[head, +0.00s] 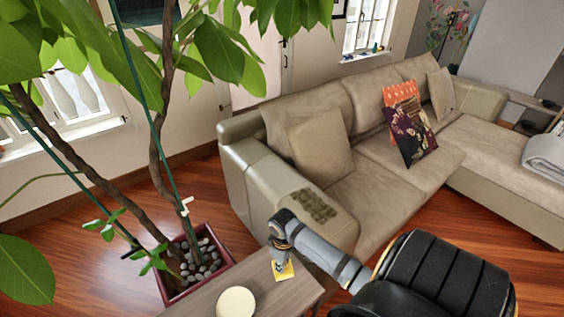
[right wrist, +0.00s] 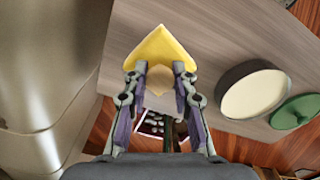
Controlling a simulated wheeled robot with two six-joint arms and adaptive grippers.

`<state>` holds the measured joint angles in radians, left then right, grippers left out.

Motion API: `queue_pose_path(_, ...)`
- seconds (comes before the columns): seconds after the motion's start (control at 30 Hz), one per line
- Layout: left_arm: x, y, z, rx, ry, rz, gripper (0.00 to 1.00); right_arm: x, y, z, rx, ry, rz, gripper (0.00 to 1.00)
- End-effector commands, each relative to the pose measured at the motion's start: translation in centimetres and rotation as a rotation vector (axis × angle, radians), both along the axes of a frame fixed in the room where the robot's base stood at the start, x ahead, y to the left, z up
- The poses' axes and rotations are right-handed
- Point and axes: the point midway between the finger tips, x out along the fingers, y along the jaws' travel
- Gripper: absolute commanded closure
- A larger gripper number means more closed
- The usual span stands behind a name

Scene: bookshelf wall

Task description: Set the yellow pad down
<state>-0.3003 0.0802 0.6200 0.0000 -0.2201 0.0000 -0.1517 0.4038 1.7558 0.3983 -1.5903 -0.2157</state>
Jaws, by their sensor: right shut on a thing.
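The yellow pad (head: 284,271) is at the wooden table top, below my right gripper (head: 281,262) in the head view. In the right wrist view the pad (right wrist: 162,45) shows as a yellow shape with a pointed far end, at the tips of my right gripper (right wrist: 160,80). I cannot tell whether the pad touches the table top. My left gripper is in neither view.
The wooden table (head: 230,284) also bears a round cream-topped thing (head: 236,302), seen in the wrist view as a dark-rimmed dish (right wrist: 254,93) beside a green disc (right wrist: 296,112). A potted plant (head: 205,262) stands left of the table, and a beige sofa (head: 245,180) lies behind.

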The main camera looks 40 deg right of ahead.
Motion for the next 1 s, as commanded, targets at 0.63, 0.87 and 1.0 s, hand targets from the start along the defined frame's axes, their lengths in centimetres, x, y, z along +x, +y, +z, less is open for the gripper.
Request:
queue_pose_path(0.63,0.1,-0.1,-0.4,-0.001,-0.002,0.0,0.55,0.4,0.1,-3.7,0.001,0.0,0.0,0.67)
queue_pose_path(0.87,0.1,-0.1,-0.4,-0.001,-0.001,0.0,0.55,0.4,0.1,-3.7,0.001,0.0,0.0,0.51)
queue_pose_path(1.0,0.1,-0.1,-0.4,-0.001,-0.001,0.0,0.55,0.3,0.1,-3.7,0.001,0.0,0.0,0.51)
